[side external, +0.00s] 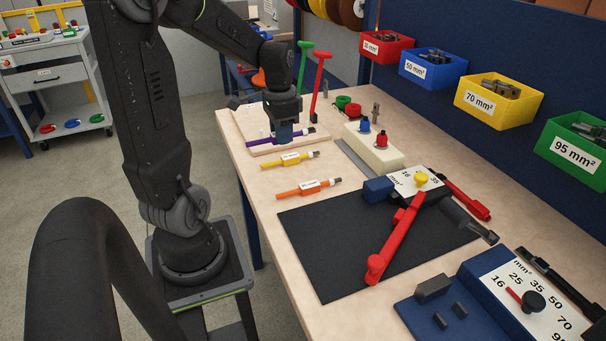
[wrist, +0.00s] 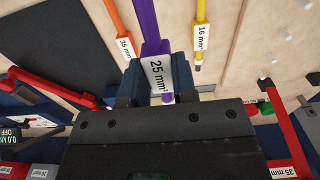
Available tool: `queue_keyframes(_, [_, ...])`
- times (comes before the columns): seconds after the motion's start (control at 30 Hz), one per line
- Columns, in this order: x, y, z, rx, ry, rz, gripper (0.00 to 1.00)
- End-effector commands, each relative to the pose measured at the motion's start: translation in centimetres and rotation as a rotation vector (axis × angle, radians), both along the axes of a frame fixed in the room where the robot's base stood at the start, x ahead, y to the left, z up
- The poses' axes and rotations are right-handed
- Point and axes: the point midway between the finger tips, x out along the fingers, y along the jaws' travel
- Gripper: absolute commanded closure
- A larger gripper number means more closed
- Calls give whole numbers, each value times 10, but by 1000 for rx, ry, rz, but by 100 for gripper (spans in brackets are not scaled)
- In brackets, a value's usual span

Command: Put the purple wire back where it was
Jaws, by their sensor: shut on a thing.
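The purple wire (side external: 260,140) has a white label reading 25 mm² and lies across the far left end of the bench in the side view. My gripper (side external: 285,138) points down over it and is shut on it. In the wrist view the purple wire (wrist: 149,25) runs between the two fingers, with its label just between the fingertips. I cannot tell whether the wire touches the surface below or hangs slightly above it.
A yellow wire (side external: 290,158) and an orange wire (side external: 308,187) lie nearby, roughly parallel. A pale board (side external: 238,119) lies at the bench's far left. Green and red upright handles (side external: 319,80) stand behind the gripper. A black mat (side external: 335,262) holds a red-handled crimping tool (side external: 393,243).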

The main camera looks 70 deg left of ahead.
Motion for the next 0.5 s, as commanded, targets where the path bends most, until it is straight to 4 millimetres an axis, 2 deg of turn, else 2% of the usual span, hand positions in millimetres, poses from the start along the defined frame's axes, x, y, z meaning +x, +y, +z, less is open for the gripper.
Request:
queue_keyframes(0.03, [-12,13,0,0,-1,13,100])
queue_keyframes(0.1, [-27,27,-1,0,-1,11,100])
queue_keyframes(0.3, [-54,49,-1,1,-1,3,100])
queue_keyframes(0.4, [-56,50,-4,-1,0,-3,100])
queue_keyframes(0.5, [-45,44,-13,-3,2,-10,100])
